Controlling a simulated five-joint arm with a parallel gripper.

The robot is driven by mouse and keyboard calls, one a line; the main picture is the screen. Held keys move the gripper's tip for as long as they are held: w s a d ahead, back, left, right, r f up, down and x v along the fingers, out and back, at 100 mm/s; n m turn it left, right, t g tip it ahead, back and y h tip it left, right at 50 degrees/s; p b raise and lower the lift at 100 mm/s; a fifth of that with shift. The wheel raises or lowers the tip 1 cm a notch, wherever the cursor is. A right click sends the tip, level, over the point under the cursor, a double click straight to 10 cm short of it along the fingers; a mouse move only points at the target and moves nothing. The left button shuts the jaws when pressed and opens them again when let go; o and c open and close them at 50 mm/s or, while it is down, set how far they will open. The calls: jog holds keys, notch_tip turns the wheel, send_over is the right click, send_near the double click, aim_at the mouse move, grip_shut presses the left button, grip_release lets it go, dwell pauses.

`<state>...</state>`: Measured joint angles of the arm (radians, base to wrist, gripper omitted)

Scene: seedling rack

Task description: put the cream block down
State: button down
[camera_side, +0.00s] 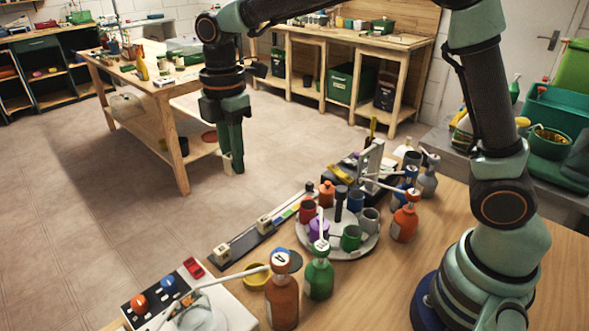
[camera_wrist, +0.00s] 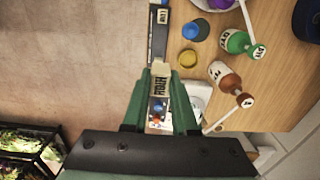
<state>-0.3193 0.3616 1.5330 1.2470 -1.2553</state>
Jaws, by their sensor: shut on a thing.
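My gripper (camera_side: 234,168) hangs fingers down, high over the floor in front of the wooden workbench, in the side view. In the wrist view its green fingers (camera_wrist: 160,88) are shut on the cream block (camera_wrist: 160,86), which has dark lettering. A pale piece of the cream block (camera_side: 227,163) shows beside the fingertips in the side view. The block is in the air, apart from the table. The fingers hide much of it.
A long dark rail (camera_side: 250,240) lies on the table's left edge, bearing two cream blocks (camera_side: 222,252) and (camera_side: 264,224). A round grey tray (camera_side: 345,245) holds several coloured cups.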

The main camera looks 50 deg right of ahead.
aim_at(245, 245)
notch_tip(245, 245, down, 20)
jog(key=shift+r, duration=0.2)
dwell(0.5)
jog(key=shift+f, duration=0.2)
jog(key=c, duration=0.7)
grip_release()
